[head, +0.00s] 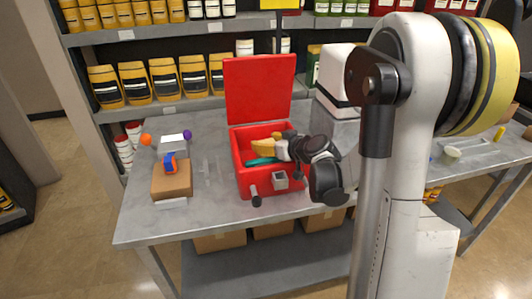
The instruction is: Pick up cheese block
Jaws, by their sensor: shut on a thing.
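A yellow block (263,146), which looks like the cheese block, is inside the open red box (243,180) on the grey table. My gripper (285,150) reaches into the box from the right, with its fingers at the right end of the yellow block. It is shut on the block, though the fingertips are small and partly hidden. A teal item (262,161) lies in the box just below the block. The bottom of the box is partly hidden by my gripper and arm.
The red lid (259,90) stands upright behind the box. A brown box (172,180) with a blue and orange tape dispenser (170,162) stands to the left. A small grey cube (280,180) and a black cylinder (255,197) are at the box's front. Stocked shelves are behind.

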